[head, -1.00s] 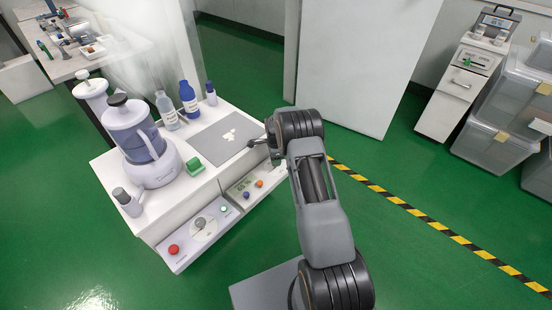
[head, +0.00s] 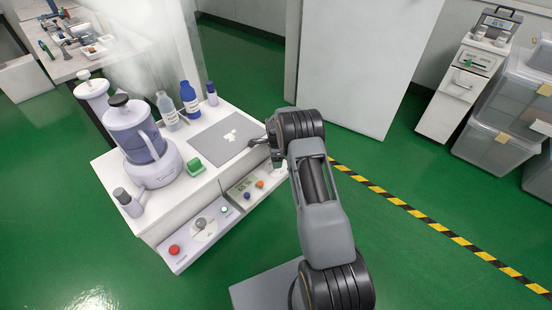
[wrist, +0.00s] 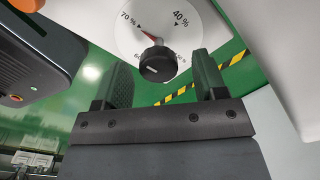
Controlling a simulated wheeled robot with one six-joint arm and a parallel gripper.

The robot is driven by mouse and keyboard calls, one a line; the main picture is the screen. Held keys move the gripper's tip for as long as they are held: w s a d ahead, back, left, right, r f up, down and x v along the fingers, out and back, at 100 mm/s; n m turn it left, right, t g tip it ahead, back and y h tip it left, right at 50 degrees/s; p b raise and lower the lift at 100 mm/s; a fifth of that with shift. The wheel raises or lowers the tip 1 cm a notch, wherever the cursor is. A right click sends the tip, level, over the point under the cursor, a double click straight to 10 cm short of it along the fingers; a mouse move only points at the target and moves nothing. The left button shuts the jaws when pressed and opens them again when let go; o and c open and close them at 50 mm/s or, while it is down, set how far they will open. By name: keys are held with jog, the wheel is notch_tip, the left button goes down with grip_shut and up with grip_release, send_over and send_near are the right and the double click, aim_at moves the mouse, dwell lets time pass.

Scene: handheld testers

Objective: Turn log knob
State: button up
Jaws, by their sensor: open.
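In the wrist view a black round knob (wrist: 156,63) with a pale pointer line sits on a white round dial (wrist: 128,38) marked 70% and 40%. A red mark is on the dial by the knob. Whether this is the log knob cannot be read. My gripper (wrist: 161,74) is open, one finger on each side of the knob in the picture, with nothing held. I cannot tell whether the fingers reach the knob. In the head view my gripper (head: 272,153) is at the bench's right end, partly behind my arm, and this dial is hidden.
The white bench (head: 155,219) carries a blender-like machine (head: 150,165), several bottles and a grey mat (head: 212,143). Its front panels hold a grey knob (head: 201,222) and a red button (head: 174,249). A dark device (wrist: 30,55) is left in the wrist view.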

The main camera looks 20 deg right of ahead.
notch_tip(320, 180, up, 14)
jog(key=p, duration=0.3)
jog(key=shift+f+p, duration=0.2)
jog(key=shift+p, duration=0.15)
